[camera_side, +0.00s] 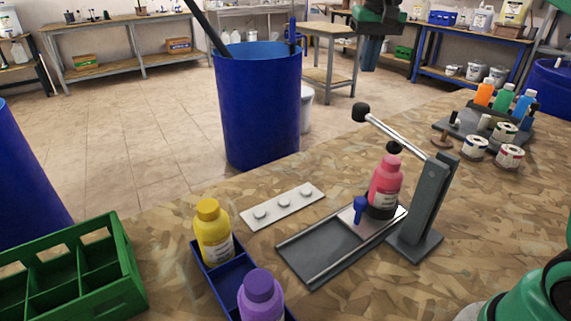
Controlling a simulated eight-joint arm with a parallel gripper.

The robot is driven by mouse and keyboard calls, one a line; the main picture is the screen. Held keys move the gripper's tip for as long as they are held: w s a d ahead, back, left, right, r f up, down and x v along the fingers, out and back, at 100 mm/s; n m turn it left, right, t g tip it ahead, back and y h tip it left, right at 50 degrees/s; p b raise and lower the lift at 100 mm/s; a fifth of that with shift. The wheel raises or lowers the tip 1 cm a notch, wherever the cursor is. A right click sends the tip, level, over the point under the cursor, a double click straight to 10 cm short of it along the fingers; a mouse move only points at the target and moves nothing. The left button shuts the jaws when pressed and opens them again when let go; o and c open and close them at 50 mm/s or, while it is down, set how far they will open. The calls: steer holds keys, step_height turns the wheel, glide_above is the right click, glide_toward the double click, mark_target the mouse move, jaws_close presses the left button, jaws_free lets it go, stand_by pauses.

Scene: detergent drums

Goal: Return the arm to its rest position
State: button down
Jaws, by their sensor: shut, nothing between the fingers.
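My gripper (369,60) hangs at the top of the view, right of centre, with its fingers pointing down. It is shut and empty, in the air and apart from everything on the bench. The upper part of my arm is cut off by the frame's top edge. Below it on the bench, a pink bottle (385,184) stands upright in a dark holder on the sliding plate of a grey lever press (429,200). The press's lever (395,130) slants up to the left, its black knob at the upper end.
A blue rack (228,274) holds a yellow bottle (214,236) and a purple bottle (260,298). A white strip (283,206) with round caps lies nearby. A green crate (75,272) is at lower left. A tray with coloured bottles (503,98) stands at right. A blue drum (257,110) stands behind.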

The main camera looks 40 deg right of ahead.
steer(key=shift+s+a+f, duration=0.1)
steer(key=shift+s+a, duration=0.1)
steer(key=shift+a, duration=0.1)
steer(key=s+a+f+n+t+y, duration=0.1)
steer(key=s+a+f+n+t, duration=0.4)
steer(key=s+a+f, duration=0.4)
step_height(320, 180, down, 4)
steer(key=shift+s+a+f+n, duration=0.15)
steer(key=shift+s+n, duration=0.35)
steer(key=shift+s, duration=0.7)
